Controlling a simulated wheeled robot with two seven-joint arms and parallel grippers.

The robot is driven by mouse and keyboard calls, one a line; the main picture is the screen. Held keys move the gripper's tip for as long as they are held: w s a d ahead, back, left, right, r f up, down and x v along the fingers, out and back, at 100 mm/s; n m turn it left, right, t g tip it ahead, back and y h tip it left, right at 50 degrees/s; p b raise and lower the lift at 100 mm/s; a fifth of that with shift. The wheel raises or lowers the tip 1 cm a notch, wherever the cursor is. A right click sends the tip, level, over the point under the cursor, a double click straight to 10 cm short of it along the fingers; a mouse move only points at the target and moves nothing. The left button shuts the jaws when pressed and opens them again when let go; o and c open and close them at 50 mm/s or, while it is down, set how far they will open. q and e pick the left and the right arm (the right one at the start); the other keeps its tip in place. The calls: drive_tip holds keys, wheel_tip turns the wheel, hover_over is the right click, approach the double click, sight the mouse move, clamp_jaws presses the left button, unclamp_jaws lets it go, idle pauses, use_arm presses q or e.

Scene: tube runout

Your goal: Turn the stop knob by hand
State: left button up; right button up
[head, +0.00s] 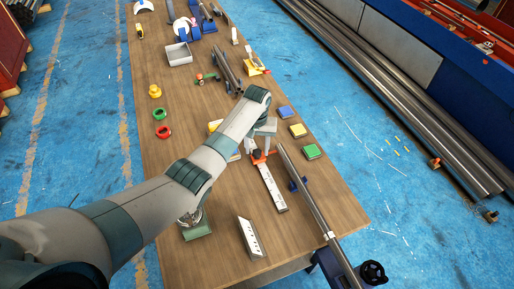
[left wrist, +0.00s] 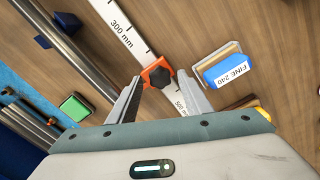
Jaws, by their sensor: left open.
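The black stop knob (left wrist: 160,77) sits on an orange stop (left wrist: 147,72) that straddles a white scale (left wrist: 118,25) marked in mm. In the head view the orange stop (head: 258,157) is at the far end of the scale (head: 271,189). My left gripper (left wrist: 162,84) is open, with one finger on each side of the knob. I cannot tell whether either finger touches it. In the head view my left gripper (head: 264,134) is just above the stop, and the arm covers part of the table. My right gripper is not in view.
A metal tube (head: 308,198) lies right of the scale. A blue block labelled FINE 240 (left wrist: 228,68) is close to the right finger. A green block (head: 312,152) and yellow block (head: 298,130) lie near the table's right side. An angled slotted metal piece (head: 251,239) stands in front.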

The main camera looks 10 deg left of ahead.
use_arm(q)
drive_tip(key=shift+r, duration=2.95)
drive_tip(key=shift+r, duration=0.55)
wheel_tip(320, 180, up, 16)
drive_tip(key=shift+r, duration=0.1)
drive_tip(key=shift+s, duration=0.1)
